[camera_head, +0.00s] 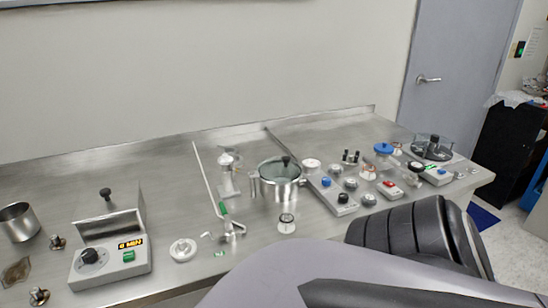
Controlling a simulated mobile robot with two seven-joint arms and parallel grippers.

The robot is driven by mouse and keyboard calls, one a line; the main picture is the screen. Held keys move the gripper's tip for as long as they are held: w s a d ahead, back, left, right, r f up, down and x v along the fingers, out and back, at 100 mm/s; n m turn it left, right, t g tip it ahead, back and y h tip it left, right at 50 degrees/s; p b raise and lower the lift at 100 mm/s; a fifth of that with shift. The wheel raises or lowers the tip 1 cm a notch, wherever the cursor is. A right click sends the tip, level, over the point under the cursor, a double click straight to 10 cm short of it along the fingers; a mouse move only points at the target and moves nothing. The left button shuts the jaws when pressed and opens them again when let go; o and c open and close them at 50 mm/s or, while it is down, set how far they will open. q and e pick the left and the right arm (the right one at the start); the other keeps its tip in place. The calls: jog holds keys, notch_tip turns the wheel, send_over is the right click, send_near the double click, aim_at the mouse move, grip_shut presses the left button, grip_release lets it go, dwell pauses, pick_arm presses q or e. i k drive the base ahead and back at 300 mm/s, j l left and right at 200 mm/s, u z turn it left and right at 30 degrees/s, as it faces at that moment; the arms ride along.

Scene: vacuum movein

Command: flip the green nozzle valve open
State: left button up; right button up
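The green nozzle valve (223,208) is a small green piece low on a thin, slanted metal rod with a metal fitting (232,229) at its base. It stands on the steel table, left of the pot (281,178). Its exact handle position is too small to tell. A small green piece (220,253) also lies near the table's front edge, below the fitting. Neither gripper's fingers are in view. A large grey and black part of my own arm fills the bottom right and hides part of the table's front.
A control box (112,250) with a yellow display and a steel cup (19,222) stand at the left. A white round part (183,250) and a clear jar (287,223) flank the fitting. Several knobs and boxes crowd the right. The table's back left is clear.

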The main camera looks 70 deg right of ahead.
aim_at(228, 223)
jog(key=z, duration=1.65)
